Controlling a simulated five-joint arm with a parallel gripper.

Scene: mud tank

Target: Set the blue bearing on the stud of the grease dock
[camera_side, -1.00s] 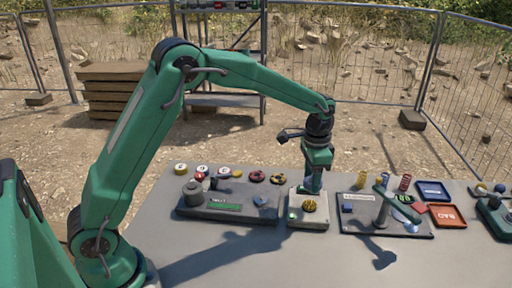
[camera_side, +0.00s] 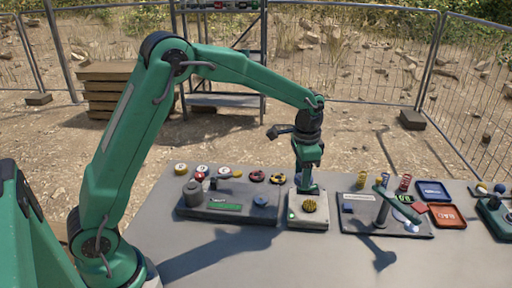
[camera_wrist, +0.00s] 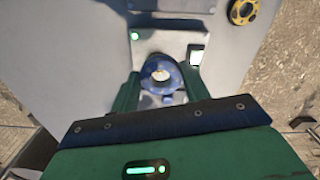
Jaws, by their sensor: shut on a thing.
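The blue bearing (camera_wrist: 152,72) is a dark blue ring between the green fingers of my gripper (camera_wrist: 158,88) in the wrist view. The fingers are shut on it. A pale yellowish spot shows through its hole; I cannot tell whether the stud is inside the ring or below it. A pale block (camera_wrist: 172,46) with green lights lies under it, apparently the grease dock. In the side view my gripper (camera_side: 307,187) points down at the back of the pale block (camera_side: 296,219).
A striped yellow knob (camera_side: 309,206) is on the pale block's front. Several rings stand behind. Blue (camera_side: 433,190) and red (camera_side: 447,216) trays are farther right. The front table is clear.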

